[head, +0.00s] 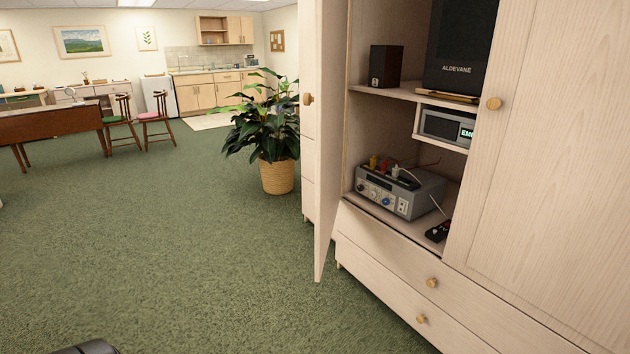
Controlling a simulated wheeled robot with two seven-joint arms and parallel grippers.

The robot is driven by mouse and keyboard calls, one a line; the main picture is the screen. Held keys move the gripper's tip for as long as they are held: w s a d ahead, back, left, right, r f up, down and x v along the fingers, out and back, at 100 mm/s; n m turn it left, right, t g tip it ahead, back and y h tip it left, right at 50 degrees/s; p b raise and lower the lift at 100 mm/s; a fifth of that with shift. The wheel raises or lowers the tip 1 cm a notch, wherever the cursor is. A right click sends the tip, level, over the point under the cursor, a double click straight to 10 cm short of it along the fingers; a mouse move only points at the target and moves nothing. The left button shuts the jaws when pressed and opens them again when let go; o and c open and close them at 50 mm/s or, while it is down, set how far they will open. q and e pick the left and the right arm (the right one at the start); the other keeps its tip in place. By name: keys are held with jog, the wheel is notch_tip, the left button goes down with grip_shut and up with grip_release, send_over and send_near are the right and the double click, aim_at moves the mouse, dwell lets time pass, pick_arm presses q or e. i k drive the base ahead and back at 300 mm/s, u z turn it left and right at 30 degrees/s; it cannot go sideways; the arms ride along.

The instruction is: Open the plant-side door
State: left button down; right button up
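The plant-side door (329,150) of the pale wood cabinet stands swung out from the cabinet front, seen nearly edge-on. Its round wooden knob (308,99) sticks out on the left, toward the potted plant (277,130). The compartment behind this door is exposed. The other door (560,130), with its knob (494,104), is closed on the right. Neither of my grippers can be made out. Only a small dark rounded part of my body shows at the bottom left edge.
The open compartment holds a grey device (400,190) with plugs, a small dark speaker (386,67), a dark screen (460,45) and a display box (445,128). Two drawers (400,265) below are shut. Green carpet (180,250) is clear left of the door. A table (55,122) stands far left.

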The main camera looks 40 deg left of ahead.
aim_at(331, 17)
jog(key=z, duration=0.55)
jog(key=k, duration=0.6)
jog(key=z, duration=0.6)
jog(key=i, duration=0.6)
jog(key=u, duration=0.75)
jog(key=i, duration=1.05)
jog(key=u, duration=0.9)
